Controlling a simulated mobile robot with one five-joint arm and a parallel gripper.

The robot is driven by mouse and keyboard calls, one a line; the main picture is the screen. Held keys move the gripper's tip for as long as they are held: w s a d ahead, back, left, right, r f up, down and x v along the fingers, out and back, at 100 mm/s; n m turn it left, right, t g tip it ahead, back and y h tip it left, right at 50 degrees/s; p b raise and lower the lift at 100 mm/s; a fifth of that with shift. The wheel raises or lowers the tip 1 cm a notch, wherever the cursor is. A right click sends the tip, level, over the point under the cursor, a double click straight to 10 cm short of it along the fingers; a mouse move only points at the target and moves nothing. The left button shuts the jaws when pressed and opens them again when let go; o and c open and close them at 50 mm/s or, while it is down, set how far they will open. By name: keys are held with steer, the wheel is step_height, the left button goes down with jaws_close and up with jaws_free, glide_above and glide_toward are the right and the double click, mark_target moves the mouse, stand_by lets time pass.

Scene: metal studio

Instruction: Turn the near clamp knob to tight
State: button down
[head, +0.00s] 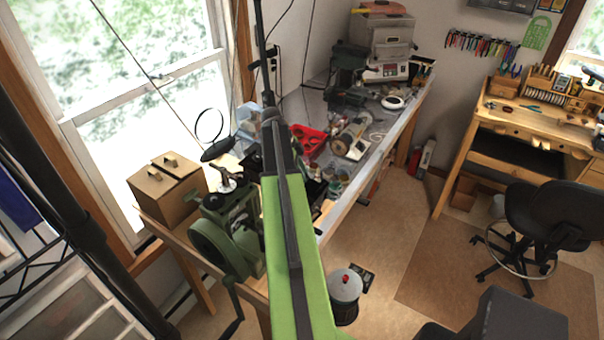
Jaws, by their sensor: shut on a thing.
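I cannot make out my gripper in the head view, nor what it holds. No clamp knob can be told for certain. A small grey round canister (345,287) with a red piece on top and a dark base shows low in the middle, right of a long green beam. A dark plate (368,275) with a pale mark is beside it. I cannot tell whether either belongs to the clamp. The green beam (315,300) with a dark central strip runs up the middle and hides part of the workbench behind it.
A cluttered workbench (395,140) runs back along the wall. A green hand-cranked machine (228,240) and a cardboard box (165,190) stand left of the beam. A wooden desk (520,125) and a black chair (545,215) are at right. Some brown floor (385,235) between is open.

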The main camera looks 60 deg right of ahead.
steer(key=shift+m+y, duration=0.3)
steer(key=shift+m, duration=0.4)
steer(key=c, duration=1.1)
jaws_free()
steer(key=p+v, duration=1.6)
steer(key=v, duration=0.1)
steer(key=shift+w, duration=0.2)
